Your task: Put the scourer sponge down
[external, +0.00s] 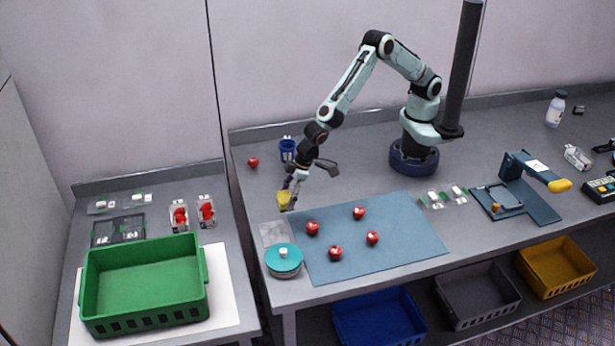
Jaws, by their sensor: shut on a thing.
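The yellow scourer sponge (284,200) is in the external view, left of the blue-grey mat. My gripper (289,190) is shut on it and points down. The sponge appears to be at or just above the grey table (262,185); I cannot tell whether it touches the surface. Part of the sponge is hidden by the fingers.
A pale plate (273,233) and a teal round container (284,262) are in front of the sponge. Several red fruits (312,228) lie on or by the mat (400,255). A blue cup (287,150) stands behind. A green crate (145,318) is on the left table.

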